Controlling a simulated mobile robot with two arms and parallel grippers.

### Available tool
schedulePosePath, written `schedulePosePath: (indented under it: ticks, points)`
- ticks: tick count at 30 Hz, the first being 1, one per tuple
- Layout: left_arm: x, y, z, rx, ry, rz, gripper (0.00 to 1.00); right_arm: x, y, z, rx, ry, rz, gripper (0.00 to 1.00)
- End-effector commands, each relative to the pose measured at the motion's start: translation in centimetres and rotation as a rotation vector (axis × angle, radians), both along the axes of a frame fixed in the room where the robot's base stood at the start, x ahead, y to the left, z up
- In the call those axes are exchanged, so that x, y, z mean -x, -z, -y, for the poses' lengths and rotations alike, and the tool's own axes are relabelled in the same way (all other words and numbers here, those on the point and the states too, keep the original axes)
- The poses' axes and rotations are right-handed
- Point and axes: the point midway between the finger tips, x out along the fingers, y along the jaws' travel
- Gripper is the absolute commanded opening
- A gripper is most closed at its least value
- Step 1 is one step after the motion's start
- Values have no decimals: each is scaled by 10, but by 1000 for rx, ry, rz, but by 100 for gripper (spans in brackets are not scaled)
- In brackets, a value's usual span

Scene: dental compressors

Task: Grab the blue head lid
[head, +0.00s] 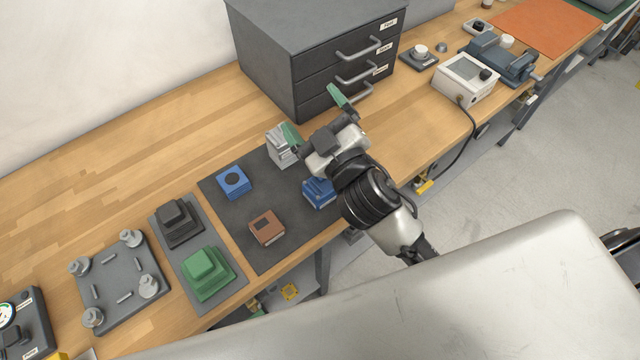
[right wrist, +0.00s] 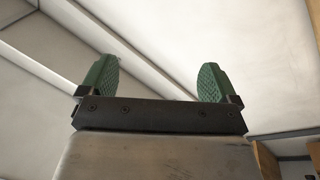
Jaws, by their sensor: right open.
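Two blue parts are on the dark grey mat (head: 285,240). One is a flat blue block with a round dark opening (head: 234,182), at the mat's left. The other is a ribbed blue block (head: 319,193), at the mat's right, partly hidden by my right arm. I cannot tell for sure which one is the head lid. My right gripper (head: 316,117) is open and empty, its green-tipped fingers spread wide, above the bench near the drawer cabinet. The right wrist view shows its open fingers (right wrist: 157,78) against the ceiling. My left gripper is not in view.
A grey ribbed block (head: 281,147) and a brown block (head: 267,228) are on the mat. Black (head: 178,222) and green (head: 208,272) stepped blocks sit to the left. The drawer cabinet (head: 310,60) stands behind my gripper. Bare wood lies left of the cabinet.

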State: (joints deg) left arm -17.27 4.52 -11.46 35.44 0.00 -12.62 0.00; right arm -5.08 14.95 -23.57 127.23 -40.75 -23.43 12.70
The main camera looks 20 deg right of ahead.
Motion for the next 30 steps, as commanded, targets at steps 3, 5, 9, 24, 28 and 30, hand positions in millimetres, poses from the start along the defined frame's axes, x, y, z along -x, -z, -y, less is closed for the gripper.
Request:
schedulePosePath:
  ticks: [3, 5, 9, 24, 28, 30]
  points:
    - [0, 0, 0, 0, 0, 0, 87, 3, -50, -56, 178, -247, 338, 92]
    - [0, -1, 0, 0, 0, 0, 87, 15, -62, -87, 298, -401, 494, 92]
    - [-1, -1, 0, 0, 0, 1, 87, 47, -49, -145, 643, -791, 754, 92]
    - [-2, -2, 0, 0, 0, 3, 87, 2, 96, -26, 2074, -1749, 176, 92]
    - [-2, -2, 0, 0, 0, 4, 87, -8, 94, 3, 2191, -1776, -8, 92]
    - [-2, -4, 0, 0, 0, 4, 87, -10, 98, 9, 2212, -1783, -53, 92]
